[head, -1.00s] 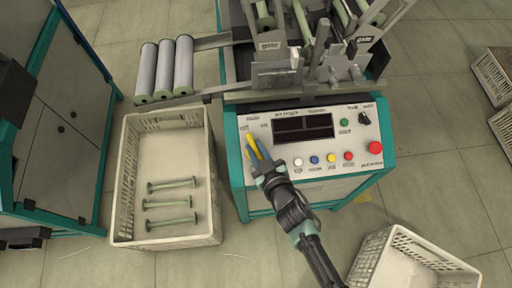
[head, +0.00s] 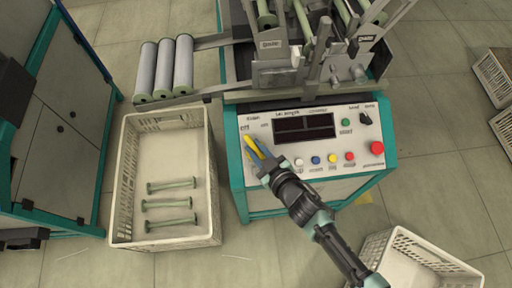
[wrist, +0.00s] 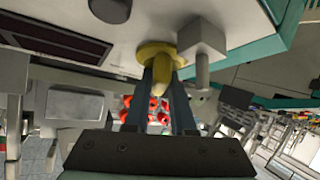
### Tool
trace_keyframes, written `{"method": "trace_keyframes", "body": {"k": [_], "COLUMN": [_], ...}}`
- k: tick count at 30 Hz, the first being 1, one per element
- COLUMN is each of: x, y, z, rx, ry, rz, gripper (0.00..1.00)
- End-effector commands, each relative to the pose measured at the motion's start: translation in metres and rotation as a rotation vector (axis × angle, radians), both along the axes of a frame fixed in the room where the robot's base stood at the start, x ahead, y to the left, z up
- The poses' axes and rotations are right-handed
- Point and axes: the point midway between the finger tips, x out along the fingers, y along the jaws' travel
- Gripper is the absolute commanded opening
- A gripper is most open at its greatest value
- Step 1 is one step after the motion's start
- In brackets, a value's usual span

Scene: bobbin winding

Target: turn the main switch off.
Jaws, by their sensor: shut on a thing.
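The main switch (head: 250,144) is a yellow rotary handle at the left end of the light control panel (head: 290,150). In the wrist view its yellow round base (wrist: 152,50) sits on the panel, and its handle stands out between my fingers. My gripper (head: 259,151) reaches the switch from the lower right. Its two dark fingers (wrist: 162,78) are closed on either side of the handle. The fingers partly hide the switch in the head view, and I cannot read its position marks.
A dark display (head: 304,128) is right of the switch, with several coloured buttons below. A red button (head: 376,148) and a black knob (head: 365,118) are at the right. A grey block (wrist: 203,42) juts out beside the switch. A crate (head: 120,190) with green bobbins stands left.

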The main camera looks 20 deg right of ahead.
Motion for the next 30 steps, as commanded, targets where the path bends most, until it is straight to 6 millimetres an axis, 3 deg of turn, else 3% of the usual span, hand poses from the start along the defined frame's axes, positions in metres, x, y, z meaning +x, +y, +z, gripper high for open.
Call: {"method": "trace_keyframes", "body": {"k": [2,3,7,20,30], "x": [-0.001,-0.001,-0.001,-0.006,-0.057], "y": [-0.001,0.000,0.000,-0.002,-0.010], "z": [-0.002,-0.002,-0.001,0.003,0.024], "rx": [-0.006,-0.006,-0.004,-0.003,-0.005], "ry": [0.004,0.004,0.002,0.001,0.002], "rz": [0.001,0.001,0.001,-0.002,-0.003], "gripper": [0.00,0.28,0.52,0.53,0.53]}}
